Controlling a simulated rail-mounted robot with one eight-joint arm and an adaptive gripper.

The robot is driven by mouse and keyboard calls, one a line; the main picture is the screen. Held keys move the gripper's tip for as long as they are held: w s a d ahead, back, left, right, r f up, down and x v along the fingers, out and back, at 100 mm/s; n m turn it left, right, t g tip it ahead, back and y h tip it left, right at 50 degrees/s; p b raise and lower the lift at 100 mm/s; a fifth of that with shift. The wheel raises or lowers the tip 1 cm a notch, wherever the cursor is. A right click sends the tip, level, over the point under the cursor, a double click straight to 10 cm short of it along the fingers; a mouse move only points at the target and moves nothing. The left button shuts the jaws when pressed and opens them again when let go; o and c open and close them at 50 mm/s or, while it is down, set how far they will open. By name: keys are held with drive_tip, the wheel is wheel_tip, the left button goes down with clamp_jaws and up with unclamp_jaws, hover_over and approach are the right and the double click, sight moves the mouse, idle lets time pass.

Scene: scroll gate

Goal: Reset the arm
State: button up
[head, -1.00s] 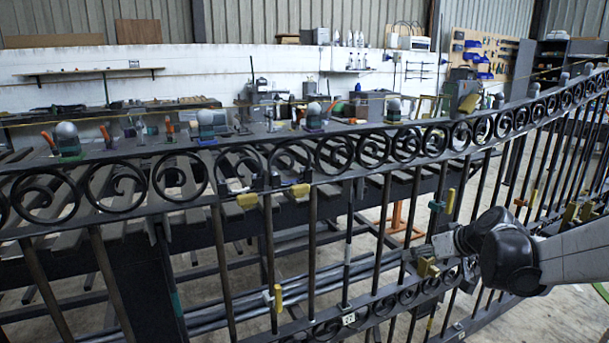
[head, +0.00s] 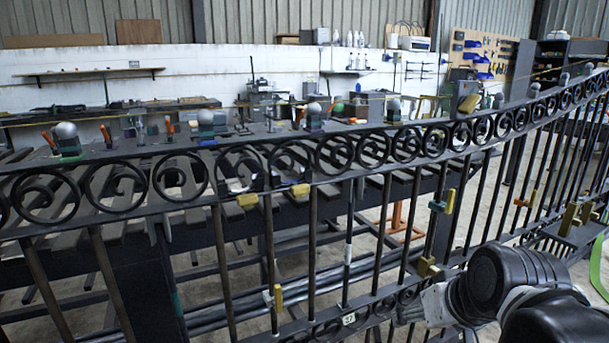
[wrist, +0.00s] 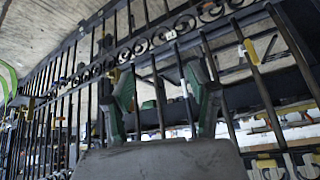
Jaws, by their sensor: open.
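My gripper (wrist: 160,98) shows in the wrist view with its two green-and-dark fingers spread wide. It is open, with nothing between the fingers. Behind the fingers stands the dark metal scroll gate (wrist: 160,40), its bars and ring band tilted in this view. In the head view my arm is at the lower right, in front of the gate (head: 190,170), and my fingertips cannot be made out there. I cannot tell from these views whether any part of my arm touches the gate.
An orange stand (head: 398,222) is on the floor beyond.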

drive_tip(key=s+f+h, duration=0.1)
drive_tip(key=s+f, duration=0.1)
drive_tip(key=s, duration=0.4)
wheel_tip(320, 180, up, 18)
drive_tip(key=p, duration=1.8)
drive_tip(key=shift+r+m, duration=0.25)
drive_tip(key=shift+m, duration=0.05)
drive_tip(key=shift+s+f, duration=0.1)
idle(0.9)
